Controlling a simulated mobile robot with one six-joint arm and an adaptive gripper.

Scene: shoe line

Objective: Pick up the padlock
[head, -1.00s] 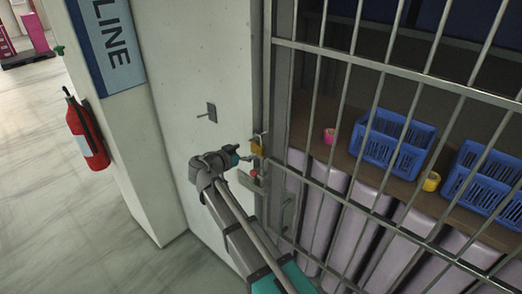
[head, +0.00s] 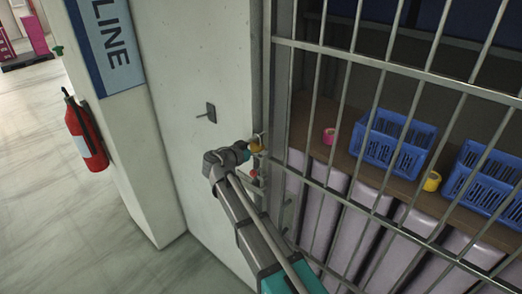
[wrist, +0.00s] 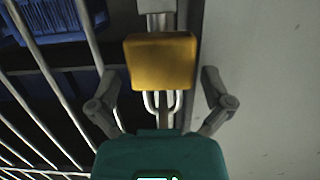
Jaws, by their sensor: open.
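The yellow padlock (head: 256,146) hangs at the latch on the left edge of the barred gate. In the wrist view the padlock (wrist: 160,62) fills the upper middle, with a metal shackle showing at its lower side. My gripper (wrist: 162,88) is open, with one finger on each side of the padlock and gaps between the fingers and the body. In the head view my gripper (head: 250,148) is right beside the padlock and partly covers it.
The barred gate (head: 335,97) stands to the right, with blue crates (head: 395,140) and small cups on a shelf behind it. A pale wall (head: 215,60) with a grey peg (head: 211,112) is to the left. A red fire extinguisher (head: 86,133) hangs farther left.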

